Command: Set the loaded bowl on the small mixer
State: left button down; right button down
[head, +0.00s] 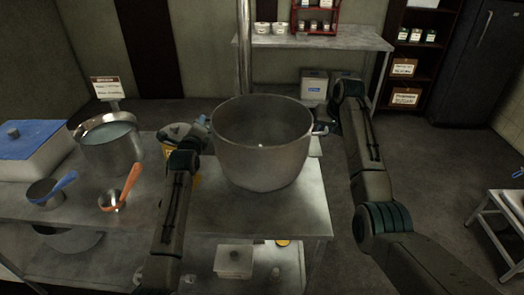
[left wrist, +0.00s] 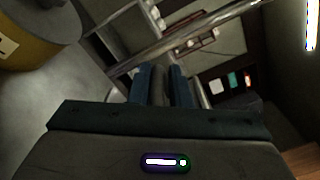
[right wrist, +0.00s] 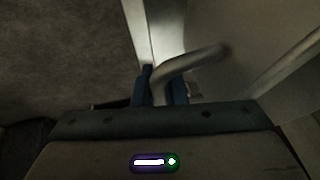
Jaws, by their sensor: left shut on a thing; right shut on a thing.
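The large grey metal bowl (head: 262,160) is upright in the middle of the head view, over the right part of the metal table. I cannot tell whether its base touches the table. Its inside looks dull grey, and its contents are not clear. My right gripper (head: 322,129) is shut on the right handle, whose bent bar (right wrist: 200,60) shows in the right wrist view. I cannot make out a small mixer.
The metal table (head: 225,215) holds a steel pot of pale liquid (head: 112,150), a blue-lidded box (head: 30,150), a small pan (head: 45,193) and an orange-handled cup (head: 115,200). A yellow tub (head: 165,151) stands behind my left arm. A shelf table (head: 320,42) is at the back.

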pick_arm(q)
jog(key=shift+f, duration=0.4)
pick_arm(e)
jog(key=shift+d, duration=0.1)
dwell(0.3)
pick_arm(q)
jog(key=shift+r, duration=0.3)
pick_arm(e)
jog(key=shift+w+r, duration=0.1)
jog(key=shift+r, duration=0.2)
pick_arm(q)
jog(key=shift+a+r, duration=0.1)
jog(key=shift+r+p, duration=0.1)
jog(key=shift+p, duration=0.2)
pick_arm(e)
jog(key=shift+r, duration=0.15)
